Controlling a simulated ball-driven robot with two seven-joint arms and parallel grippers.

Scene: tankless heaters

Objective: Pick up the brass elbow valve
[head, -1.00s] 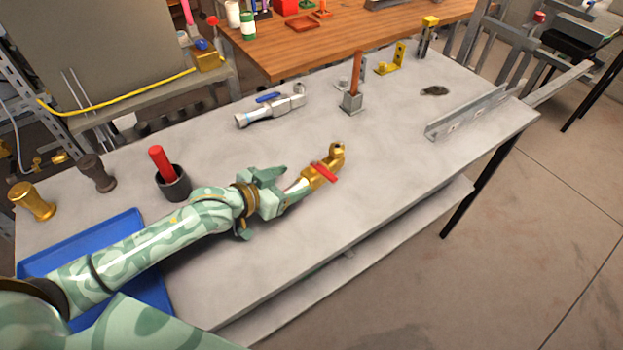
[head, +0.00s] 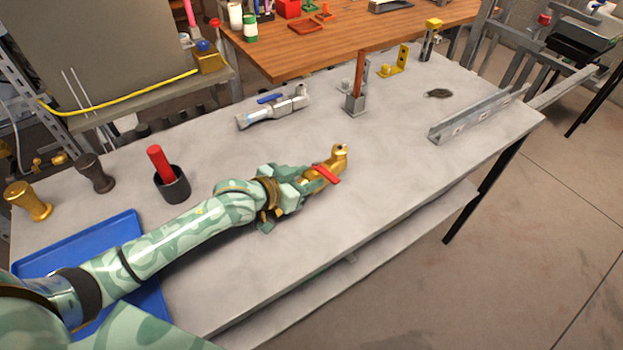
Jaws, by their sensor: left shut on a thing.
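The brass elbow valve (head: 338,158), with a red lever handle, is near the middle of the grey workbench in the head view. My left gripper (head: 309,182) reaches in from the left and is shut on the valve's near-left end. The fingers hide that end. The elbow and the red handle stick out beyond the fingertips. I cannot tell whether the valve touches the bench. My right gripper is not in view.
A silver valve with a blue handle (head: 272,108) lies behind the gripper. A black cup with a red rod (head: 172,182) and a blue tray (head: 137,224) are at the left. A metal channel (head: 478,115) lies at the right. The bench's front right is clear.

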